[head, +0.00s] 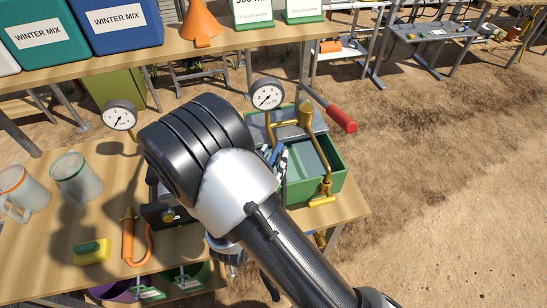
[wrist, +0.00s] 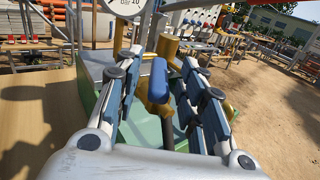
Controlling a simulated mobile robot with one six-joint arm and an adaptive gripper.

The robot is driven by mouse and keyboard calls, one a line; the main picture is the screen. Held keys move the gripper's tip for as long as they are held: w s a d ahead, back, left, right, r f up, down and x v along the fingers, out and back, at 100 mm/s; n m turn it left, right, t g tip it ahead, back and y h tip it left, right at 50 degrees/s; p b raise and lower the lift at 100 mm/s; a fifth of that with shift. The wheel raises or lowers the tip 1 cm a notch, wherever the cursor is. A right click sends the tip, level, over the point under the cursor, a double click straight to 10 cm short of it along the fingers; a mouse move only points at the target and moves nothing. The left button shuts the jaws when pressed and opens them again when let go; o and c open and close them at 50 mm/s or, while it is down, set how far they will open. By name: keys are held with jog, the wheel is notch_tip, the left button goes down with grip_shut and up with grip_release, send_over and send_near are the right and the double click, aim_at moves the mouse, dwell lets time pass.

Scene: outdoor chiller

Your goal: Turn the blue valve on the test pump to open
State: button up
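The test pump is a green box (head: 325,180) with brass pipework, a round gauge (head: 267,95) and a lever with a red grip (head: 340,118). Its blue valve handle (wrist: 159,80) sits on a brass body in the wrist view, its length pointing away from the camera. My gripper (wrist: 161,62) is open, with one finger on each side of the blue handle. Gaps show between the handle and both fingers. In the head view my arm covers part of the pump, and my gripper (head: 277,158) is partly hidden behind my wrist.
A second gauge (head: 119,115), two clear jugs (head: 76,178), a yellow-green sponge (head: 91,251) and an orange hooked tool (head: 129,240) are on the wooden table (head: 60,225) to the left. A shelf behind holds WINTER MIX containers (head: 118,18) and an orange funnel (head: 201,24). Open ground lies right.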

jog(key=shift+w+d, duration=0.15)
jog(key=shift+w, duration=0.25)
grip_shut()
dwell(0.9)
